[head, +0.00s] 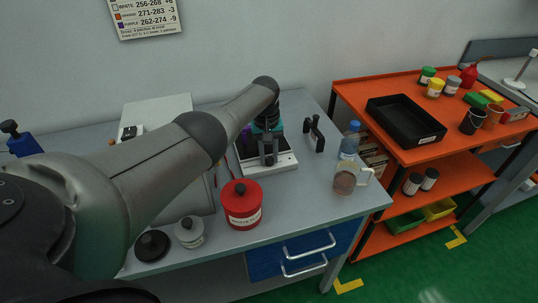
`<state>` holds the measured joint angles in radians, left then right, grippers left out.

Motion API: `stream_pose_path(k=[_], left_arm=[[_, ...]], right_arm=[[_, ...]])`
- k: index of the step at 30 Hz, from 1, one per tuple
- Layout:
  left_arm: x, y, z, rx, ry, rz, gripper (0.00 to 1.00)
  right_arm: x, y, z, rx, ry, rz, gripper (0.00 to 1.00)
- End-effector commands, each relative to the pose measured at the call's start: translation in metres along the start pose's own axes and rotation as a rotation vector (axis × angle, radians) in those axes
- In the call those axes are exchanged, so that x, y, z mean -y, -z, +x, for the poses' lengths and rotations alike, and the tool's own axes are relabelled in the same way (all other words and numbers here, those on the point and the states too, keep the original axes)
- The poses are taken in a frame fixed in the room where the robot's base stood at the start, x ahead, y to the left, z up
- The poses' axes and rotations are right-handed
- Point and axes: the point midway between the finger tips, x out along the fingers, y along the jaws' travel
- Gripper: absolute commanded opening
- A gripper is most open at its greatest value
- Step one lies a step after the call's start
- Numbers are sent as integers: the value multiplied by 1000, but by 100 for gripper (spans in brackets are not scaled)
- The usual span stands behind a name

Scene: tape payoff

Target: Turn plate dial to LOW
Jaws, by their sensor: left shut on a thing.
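The plate (284,163) is a low white unit with a dark top, standing on the grey bench toward the back. My left arm reaches over the bench from the left and bends down to it. My left gripper (268,157) points down at the plate's front part and is shut on what appears to be the plate dial. The dial is hidden by the gripper, so its setting cannot be read. My right gripper is not in view.
A dark handle-like stand (314,134), blue bottle (350,140) and glass mug (346,180) are right. An orange cart (366,92) adjoins the bench.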

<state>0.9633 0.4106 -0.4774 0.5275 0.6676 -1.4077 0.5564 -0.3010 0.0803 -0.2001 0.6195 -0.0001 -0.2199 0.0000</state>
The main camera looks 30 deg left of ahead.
Motion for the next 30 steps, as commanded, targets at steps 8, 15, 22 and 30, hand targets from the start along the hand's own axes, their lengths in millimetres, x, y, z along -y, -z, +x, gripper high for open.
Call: stream_pose_path(k=[8, 15, 22, 30], left_arm=[[-1, 0, 1, 14, -2, 263, 0], [-1, 1, 0, 23, -2, 483, 0], [-1, 1, 0, 31, -1, 652, 0], [-1, 1, 0, 36, -1, 773, 0]], right_arm=[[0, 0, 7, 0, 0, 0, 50], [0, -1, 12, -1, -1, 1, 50], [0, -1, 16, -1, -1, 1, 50], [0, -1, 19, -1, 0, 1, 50]])
